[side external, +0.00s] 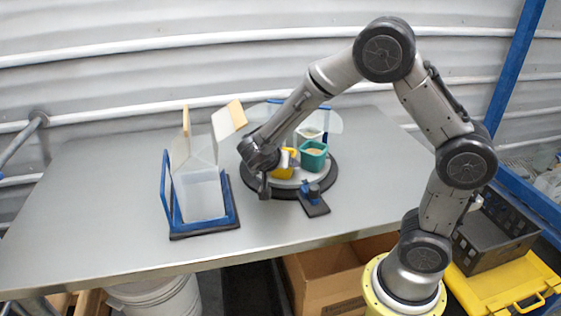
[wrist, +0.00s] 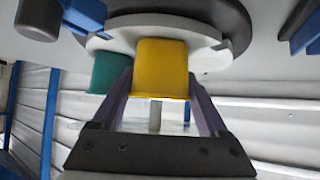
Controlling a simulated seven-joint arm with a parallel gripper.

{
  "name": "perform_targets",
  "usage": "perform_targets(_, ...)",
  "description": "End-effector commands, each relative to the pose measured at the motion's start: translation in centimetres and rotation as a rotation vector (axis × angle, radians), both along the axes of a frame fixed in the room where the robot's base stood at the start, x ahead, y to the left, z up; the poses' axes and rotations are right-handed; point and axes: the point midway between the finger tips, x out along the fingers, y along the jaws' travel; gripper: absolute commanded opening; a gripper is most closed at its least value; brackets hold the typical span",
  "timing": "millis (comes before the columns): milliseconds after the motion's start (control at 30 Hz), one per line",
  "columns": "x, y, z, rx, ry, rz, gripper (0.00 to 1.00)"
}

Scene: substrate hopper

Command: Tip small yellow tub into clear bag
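The small yellow tub (side external: 283,171) stands on the white round turntable (side external: 318,177), beside my gripper (side external: 270,180). In the wrist view, the yellow tub (wrist: 160,68) sits between the two fingertips of my gripper (wrist: 160,82). The fingers lie along both sides of the tub; whether they press on it or stand just clear is not plain. The tub appears to rest on the turntable. The clear bag (side external: 202,200) stands to the left in a blue frame (side external: 233,207), its mouth spread upward between pale flaps with tan ends. The bag appears empty.
A teal tub (side external: 313,160) and a white tub (side external: 308,132) stand close by on the turntable. A blue-and-black fixture (side external: 311,198) sits at its front edge. A clear panel (side external: 333,121) with blue posts stands behind. The grey table (side external: 95,215) is bare to the left.

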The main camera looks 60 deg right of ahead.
Motion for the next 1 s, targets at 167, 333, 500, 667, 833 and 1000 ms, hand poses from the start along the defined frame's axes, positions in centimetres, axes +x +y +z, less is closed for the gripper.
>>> perform_targets(167,0.0,0.0,0.0,0.0,0.0,0.0,0.33)
perform_targets(333,0.0,0.0,0.2,-0.001,-0.002,0.0,0.32)
perform_targets(500,0.1,0.0,1.3,0.0,-0.004,0.001,0.32)
perform_targets(667,0.0,0.0,2.5,0.0,-0.003,0.0,0.32)
perform_targets(833,0.0,0.0,3.7,0.0,-0.004,0.0,0.32)
perform_targets(1000,0.1,0.0,5.0,-0.001,-0.004,0.0,0.32)
